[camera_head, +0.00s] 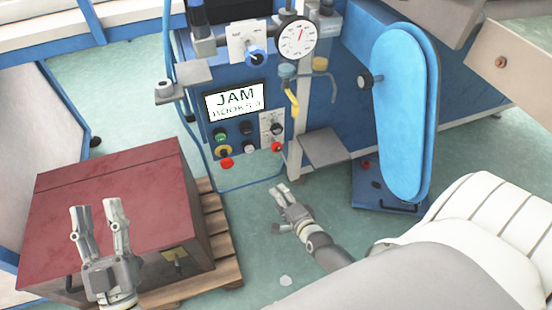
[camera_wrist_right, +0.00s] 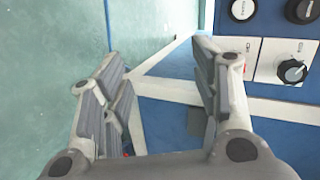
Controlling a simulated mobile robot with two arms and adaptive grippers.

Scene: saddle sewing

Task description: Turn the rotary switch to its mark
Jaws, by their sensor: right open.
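A small black knob, which looks like the rotary switch (camera_head: 277,129), sits on a white plate at the right of the blue control panel (camera_head: 207,128). In the right wrist view, a black rotary switch (camera_wrist_right: 291,70) on a white plate is at the right edge; I cannot read its marks or setting. My right gripper (camera_head: 279,189) is below the panel, open, empty and apart from the switch; its spread fingers also show in the wrist view (camera_wrist_right: 160,55), left of the switch. My left gripper (camera_head: 97,208) is open and empty in front of the dark red box.
The panel's display (camera_head: 235,100) reads "JAM". Several coloured buttons surround the switch, including a red one (camera_head: 277,147) just below. A grey shelf (camera_head: 325,148) juts out to the right. The red box (camera_head: 100,200) stands on a pallet at left. A white saddle-like form (camera_head: 490,215) is at right.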

